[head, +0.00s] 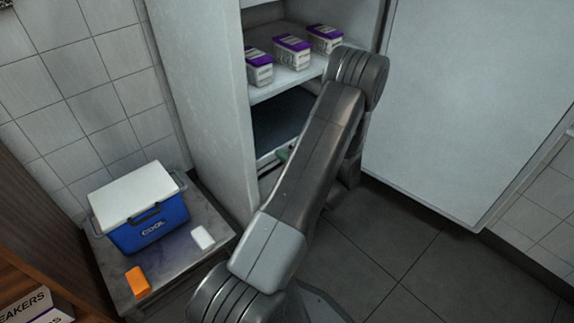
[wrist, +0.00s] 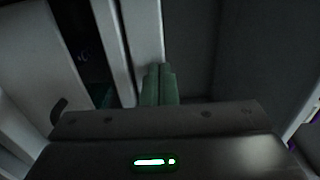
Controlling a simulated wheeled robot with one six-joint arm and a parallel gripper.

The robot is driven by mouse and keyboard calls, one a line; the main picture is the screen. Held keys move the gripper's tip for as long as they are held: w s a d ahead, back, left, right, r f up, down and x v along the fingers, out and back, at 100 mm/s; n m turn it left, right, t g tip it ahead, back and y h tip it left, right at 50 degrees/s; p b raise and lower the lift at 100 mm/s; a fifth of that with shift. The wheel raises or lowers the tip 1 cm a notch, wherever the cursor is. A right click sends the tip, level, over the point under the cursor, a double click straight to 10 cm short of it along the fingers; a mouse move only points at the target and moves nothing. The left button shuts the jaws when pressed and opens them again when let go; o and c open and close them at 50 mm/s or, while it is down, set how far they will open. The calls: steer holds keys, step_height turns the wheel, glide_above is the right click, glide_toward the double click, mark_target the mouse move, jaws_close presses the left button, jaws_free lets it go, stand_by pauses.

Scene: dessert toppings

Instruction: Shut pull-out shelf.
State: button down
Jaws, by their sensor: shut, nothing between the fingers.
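The pull-out shelf (head: 278,122) is a dark panel with a pale front edge, low inside the open white cabinet, below the carton shelf. My arm hides its right part, so how far out it stands is hard to tell. My gripper (wrist: 159,85) has its green fingers shut together and empty in the wrist view. The fingertips are at or very near a pale upright-looking bar (wrist: 142,40), likely the shelf's front edge; contact cannot be told. In the head view only a bit of green finger (head: 284,154) shows by the shelf front.
The cabinet door (head: 465,100) stands wide open at the right. Purple-and-white cartons (head: 292,51) stand on the white shelf above. A blue cooler (head: 145,215), a white block (head: 203,237) and an orange block (head: 137,282) are on a low grey stand at the left. Tiled floor is clear at the lower right.

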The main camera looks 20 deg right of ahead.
steer(key=x, duration=0.2)
steer(key=shift+w+r+b, duration=0.1)
steer(key=shift+w+b, duration=0.2)
steer(key=shift+w, duration=0.1)
